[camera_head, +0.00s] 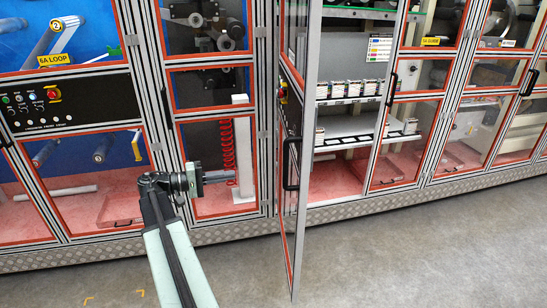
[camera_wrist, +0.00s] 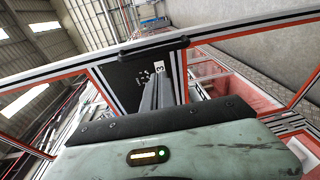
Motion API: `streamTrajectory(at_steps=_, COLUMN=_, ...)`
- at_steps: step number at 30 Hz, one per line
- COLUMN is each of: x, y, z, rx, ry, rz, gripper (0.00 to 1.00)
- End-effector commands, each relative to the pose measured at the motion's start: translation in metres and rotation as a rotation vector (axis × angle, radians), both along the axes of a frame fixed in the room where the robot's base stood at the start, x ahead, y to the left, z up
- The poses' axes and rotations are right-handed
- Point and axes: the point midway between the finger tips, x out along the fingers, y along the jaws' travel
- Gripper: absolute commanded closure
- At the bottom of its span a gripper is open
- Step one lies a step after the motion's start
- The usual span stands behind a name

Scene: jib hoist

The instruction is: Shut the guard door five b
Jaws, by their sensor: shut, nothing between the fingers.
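One guard door (camera_head: 290,200) stands swung open from the machine front, seen nearly edge-on. It has an aluminium frame, red-orange seal edging and a clear panel. Its black handle (camera_head: 291,165) is on the free side. I cannot read a label naming it five b. My gripper (camera_head: 232,176) is shut and empty, left of the open door in the picture and pointing right towards it, with a visible gap. In the wrist view, my shut fingers (camera_wrist: 160,92) point at a framed panel with a black handle bar (camera_wrist: 150,49); I cannot tell how far away it is.
Behind the open door is a bay with shelves (camera_head: 345,100) of small boxes. Closed framed doors (camera_head: 410,130) run to the right. A control panel (camera_head: 45,105) and a yellow "5A LOOP" label (camera_head: 54,60) are at left. Grey floor (camera_head: 400,255) in front is clear.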

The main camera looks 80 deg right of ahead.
Motion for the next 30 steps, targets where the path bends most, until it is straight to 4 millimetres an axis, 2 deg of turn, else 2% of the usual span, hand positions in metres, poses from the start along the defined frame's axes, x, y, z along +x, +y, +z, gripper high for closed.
streamTrajectory(at_steps=1, x=-0.012, y=-0.007, z=0.011, rx=-0.023, ry=0.027, rz=-0.027, gripper=1.0)
streamTrajectory(at_steps=4, x=-0.022, y=-0.011, z=0.02, rx=-0.048, ry=0.056, rz=-0.048, gripper=1.0)
streamTrajectory(at_steps=8, x=-0.025, y=-0.011, z=0.02, rx=-0.049, ry=0.058, rz=-0.049, gripper=1.0)
streamTrajectory(at_steps=11, x=-0.034, y=-0.016, z=0.02, rx=-0.049, ry=0.057, rz=-0.05, gripper=1.0)
streamTrajectory(at_steps=24, x=-0.115, y=-0.059, z=0.019, rx=-0.048, ry=0.055, rz=-0.05, gripper=1.0)
streamTrajectory(at_steps=30, x=-0.139, y=-0.073, z=0.019, rx=-0.048, ry=0.055, rz=-0.048, gripper=1.0)
